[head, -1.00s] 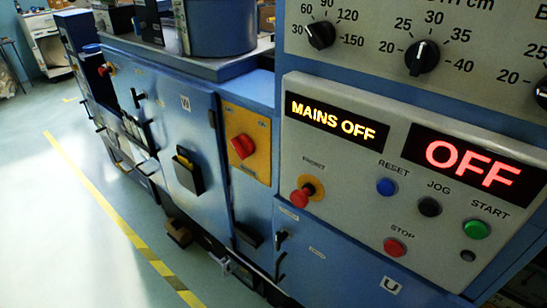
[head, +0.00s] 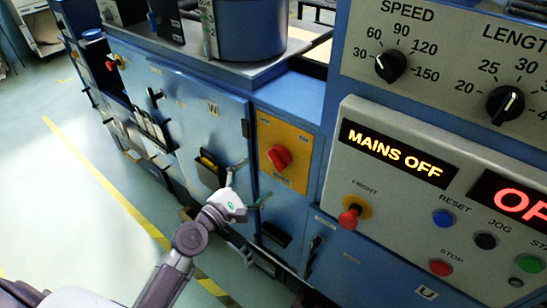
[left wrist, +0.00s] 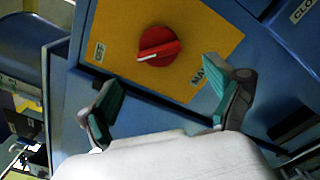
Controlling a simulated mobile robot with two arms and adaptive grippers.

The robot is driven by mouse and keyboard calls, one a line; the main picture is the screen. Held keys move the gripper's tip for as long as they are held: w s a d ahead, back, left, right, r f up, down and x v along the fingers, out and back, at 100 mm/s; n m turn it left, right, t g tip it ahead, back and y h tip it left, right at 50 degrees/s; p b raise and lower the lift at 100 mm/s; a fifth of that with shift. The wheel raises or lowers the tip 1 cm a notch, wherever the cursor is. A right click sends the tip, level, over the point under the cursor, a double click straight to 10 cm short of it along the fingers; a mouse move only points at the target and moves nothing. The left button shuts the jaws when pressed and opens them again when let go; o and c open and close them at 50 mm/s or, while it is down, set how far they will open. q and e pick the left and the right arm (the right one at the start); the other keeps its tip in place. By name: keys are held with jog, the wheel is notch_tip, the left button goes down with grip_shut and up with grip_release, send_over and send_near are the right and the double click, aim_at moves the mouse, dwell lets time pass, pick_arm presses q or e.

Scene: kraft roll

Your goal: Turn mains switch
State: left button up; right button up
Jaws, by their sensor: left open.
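The red mains switch (head: 279,157) sits on a yellow plate (head: 284,180) on the blue machine front. In the left wrist view the red knob (left wrist: 158,46) has a pale pointer line, and the yellow plate (left wrist: 120,20) carries labels, one reading OFF. My left gripper (head: 246,184) is in front of the machine, below and left of the switch. In the left wrist view its green-padded fingers (left wrist: 165,95) are spread and empty, with the knob beyond and between them, apart from it. The display (head: 396,153) reads MAINS OFF. My right gripper is out of view.
A grey control panel at the right holds a red front button (head: 349,217), a blue reset button (head: 443,218), a red stop button (head: 439,266) and dials (head: 390,66) above. A drum (head: 248,30) stands on top of the machine. Open floor (head: 60,200) lies at the left.

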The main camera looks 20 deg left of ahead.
aim_at(273, 162)
pick_arm(q)
jog(key=p+x, duration=0.1)
jog(key=x, duration=0.6)
jog(key=shift+w+f, duration=0.15)
jog(key=shift+w, duration=0.2)
jog(key=c, duration=1.1)
